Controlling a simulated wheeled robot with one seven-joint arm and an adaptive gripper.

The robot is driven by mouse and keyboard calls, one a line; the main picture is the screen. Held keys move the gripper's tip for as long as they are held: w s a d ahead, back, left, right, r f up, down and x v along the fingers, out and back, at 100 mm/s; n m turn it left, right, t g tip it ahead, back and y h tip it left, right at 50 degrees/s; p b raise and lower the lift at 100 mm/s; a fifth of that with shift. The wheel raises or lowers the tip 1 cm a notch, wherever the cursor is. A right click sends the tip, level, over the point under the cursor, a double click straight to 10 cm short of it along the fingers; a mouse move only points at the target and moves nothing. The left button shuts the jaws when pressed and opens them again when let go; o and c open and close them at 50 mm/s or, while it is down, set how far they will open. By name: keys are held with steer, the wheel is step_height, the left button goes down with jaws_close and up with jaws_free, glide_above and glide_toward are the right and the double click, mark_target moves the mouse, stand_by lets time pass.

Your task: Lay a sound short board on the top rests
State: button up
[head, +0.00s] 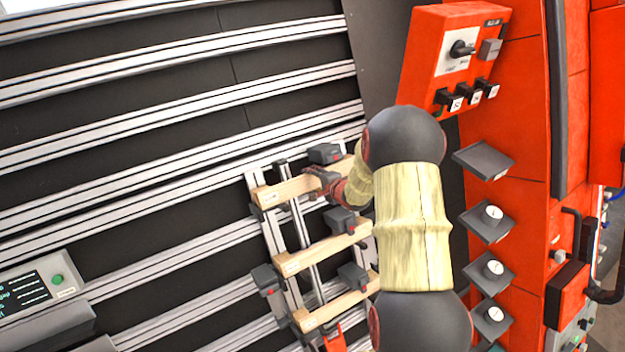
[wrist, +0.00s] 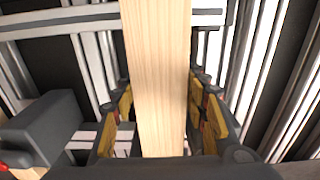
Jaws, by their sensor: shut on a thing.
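A short pale wooden board (head: 287,189) lies across the top end of the slanted metal frame in the head view. My gripper (head: 325,184) is shut on this board near its right part. In the wrist view the board (wrist: 158,60) runs lengthwise between the yellow-padded fingers of my gripper (wrist: 160,105). I cannot tell whether the board touches the top rests or is just above them. A middle board (head: 318,249) and a lower board (head: 335,306) lie across the frame below. My arm hides part of the right side.
Dark clamp blocks (head: 325,153) sit along the frame (head: 262,225). A red cabinet (head: 510,150) with a switch panel (head: 462,50) and several small gauge shelves (head: 487,222) stands right. A grey display box (head: 35,290) is at lower left. Metal rails line the dark wall.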

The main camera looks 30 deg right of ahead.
steer(key=o, duration=1.4)
steer(key=shift+s, duration=0.15)
steer(key=v, duration=1.1)
steer(key=shift+s+a+r, duration=0.1)
steer(key=shift+s+r, duration=0.1)
steer(key=shift+s, duration=0.1)
